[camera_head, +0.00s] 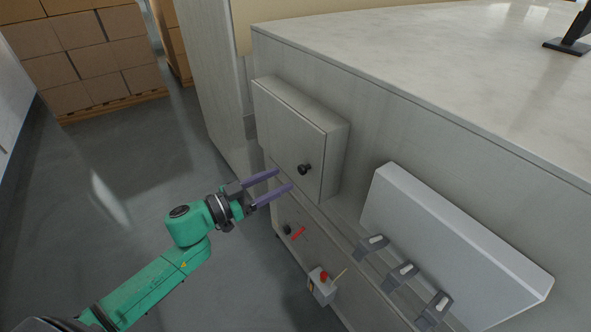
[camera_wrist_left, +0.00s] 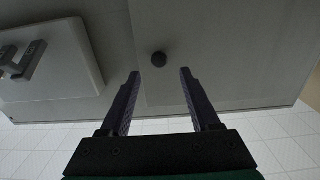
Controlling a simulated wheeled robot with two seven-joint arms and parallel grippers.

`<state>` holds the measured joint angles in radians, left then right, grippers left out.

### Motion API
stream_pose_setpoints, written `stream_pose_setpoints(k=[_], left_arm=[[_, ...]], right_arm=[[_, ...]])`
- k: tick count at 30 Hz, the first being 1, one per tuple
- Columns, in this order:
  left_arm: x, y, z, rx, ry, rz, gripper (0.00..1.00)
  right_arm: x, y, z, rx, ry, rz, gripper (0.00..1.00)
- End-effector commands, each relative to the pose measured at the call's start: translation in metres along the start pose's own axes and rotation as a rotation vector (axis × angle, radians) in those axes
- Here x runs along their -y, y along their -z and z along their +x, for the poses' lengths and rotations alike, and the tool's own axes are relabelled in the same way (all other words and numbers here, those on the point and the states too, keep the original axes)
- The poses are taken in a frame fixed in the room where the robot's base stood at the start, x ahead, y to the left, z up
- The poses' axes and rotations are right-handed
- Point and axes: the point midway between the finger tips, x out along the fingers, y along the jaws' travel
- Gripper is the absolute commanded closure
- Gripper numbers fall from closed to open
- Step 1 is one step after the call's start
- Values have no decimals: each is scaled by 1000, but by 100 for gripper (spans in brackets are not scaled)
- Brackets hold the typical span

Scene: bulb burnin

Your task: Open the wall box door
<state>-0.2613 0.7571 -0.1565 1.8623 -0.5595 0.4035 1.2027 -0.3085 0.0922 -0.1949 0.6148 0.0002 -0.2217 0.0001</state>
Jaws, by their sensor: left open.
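The wall box (camera_head: 300,140) is a pale grey cabinet fixed to the front of the counter, and its door looks shut. Its round dark knob (camera_head: 304,169) sits near the door's lower right. My left gripper (camera_head: 281,183) is open and empty, just below and to the left of the knob, apart from it. In the left wrist view the knob (camera_wrist_left: 159,59) lies ahead of the fingertips (camera_wrist_left: 160,72), between their lines. The door (camera_wrist_left: 215,50) fills the area behind it. My right gripper is not in view.
A white panel (camera_head: 450,245) stands right of the box, with several grey clip-like holders (camera_head: 402,275) below it. A small box with a red button (camera_head: 322,285) and a red bar (camera_head: 298,233) are lower down. Stacked cartons (camera_head: 85,55) stand far left; the floor between is clear.

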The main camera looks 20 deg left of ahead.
Motion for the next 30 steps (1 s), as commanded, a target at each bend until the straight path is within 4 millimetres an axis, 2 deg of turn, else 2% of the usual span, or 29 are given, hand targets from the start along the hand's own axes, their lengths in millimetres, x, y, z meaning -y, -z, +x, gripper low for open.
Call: stream_pose_setpoints(k=[3,9,18,23,30], left_arm=[[1,3,27,-5,1,2,37],[1,1,57,-2,2,0,37],[0,0,62,0,1,0,37],[0,0,62,0,1,0,98],[0,0,62,0,0,0,100]], right_arm=[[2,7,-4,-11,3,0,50],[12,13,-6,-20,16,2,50],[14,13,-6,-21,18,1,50],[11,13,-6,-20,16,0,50],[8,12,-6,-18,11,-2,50]])
